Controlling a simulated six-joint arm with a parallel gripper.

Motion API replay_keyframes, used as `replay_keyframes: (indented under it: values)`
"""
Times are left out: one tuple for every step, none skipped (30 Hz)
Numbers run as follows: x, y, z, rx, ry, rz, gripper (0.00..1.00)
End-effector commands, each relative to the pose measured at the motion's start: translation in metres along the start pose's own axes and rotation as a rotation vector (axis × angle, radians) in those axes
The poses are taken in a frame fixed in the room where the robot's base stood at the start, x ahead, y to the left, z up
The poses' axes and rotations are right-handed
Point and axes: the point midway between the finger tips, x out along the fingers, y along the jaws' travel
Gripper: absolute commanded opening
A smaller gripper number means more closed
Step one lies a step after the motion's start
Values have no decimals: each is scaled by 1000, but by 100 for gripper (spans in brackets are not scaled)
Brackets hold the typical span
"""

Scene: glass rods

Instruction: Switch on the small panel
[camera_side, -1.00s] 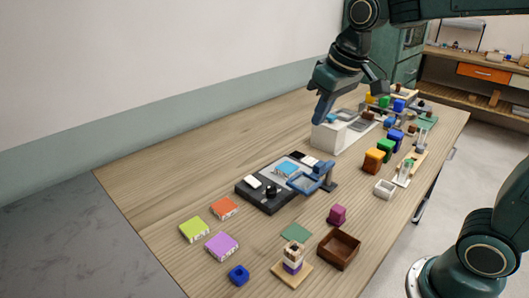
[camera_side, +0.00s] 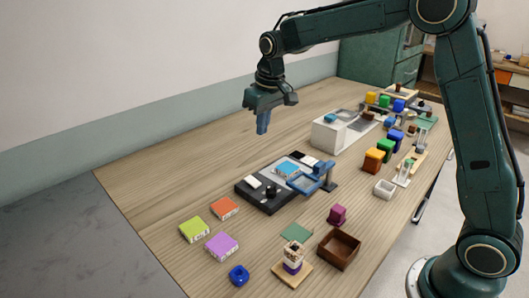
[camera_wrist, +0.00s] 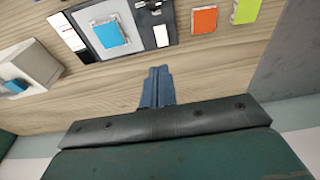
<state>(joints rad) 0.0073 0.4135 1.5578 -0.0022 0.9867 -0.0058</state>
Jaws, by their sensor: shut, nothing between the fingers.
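The small panel (camera_side: 246,193) is a dark flat board lying on the table. It carries a white rocker-like piece (camera_side: 254,182), a black knob (camera_side: 271,191), a light grey plate with a blue block (camera_side: 287,169), and black and white pieces at its far end. A blue frame-like handle (camera_side: 313,179) stands at its right side. In the wrist view the panel (camera_wrist: 158,14) shows at the top, partly cut off, with its blue block (camera_wrist: 110,34). My gripper (camera_side: 262,130) is shut and empty, pointing down above the table behind the panel. Its blue fingers (camera_wrist: 158,75) show together in the wrist view.
Orange (camera_side: 224,208), green (camera_side: 194,229) and purple (camera_side: 221,246) flat blocks lie in front of the panel. A white box (camera_side: 328,136) stands beyond it. A brown tray (camera_side: 338,250) and a magenta block (camera_side: 336,215) are at right. The table's left back strip is clear.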

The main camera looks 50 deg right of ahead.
Motion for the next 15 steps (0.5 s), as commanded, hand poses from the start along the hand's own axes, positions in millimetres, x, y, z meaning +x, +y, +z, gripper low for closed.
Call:
replay_keyframes:
  values:
    - [8, 0, -5, 0, -7, 0, 0]
    - [12, 0, -7, 0, -11, 0, 0]
    - [15, 0, -10, 0, -14, 0, 0]
    - [18, 0, -12, 0, -17, 0, 0]
    - [21, 0, -14, 0, -19, 0, 0]
    - [24, 0, -16, 0, -21, 0, 0]
    - [26, 0, -17, 0, -23, 0, 0]
    - [27, 1, -18, 0, -24, 0, 0]
    - [28, 1, -19, 0, -25, 0, 0]
    - [29, 1, -19, 0, -25, 0, 0]
    - [30, 1, -20, 0, -26, 0, 0]
    - [30, 1, -20, 0, -26, 0, 0]
    - [30, 1, -20, 0, -26, 0, 0]
    - [30, 1, -20, 0, -26, 0, 0]
    - [30, 1, -20, 0, -26, 0, 0]
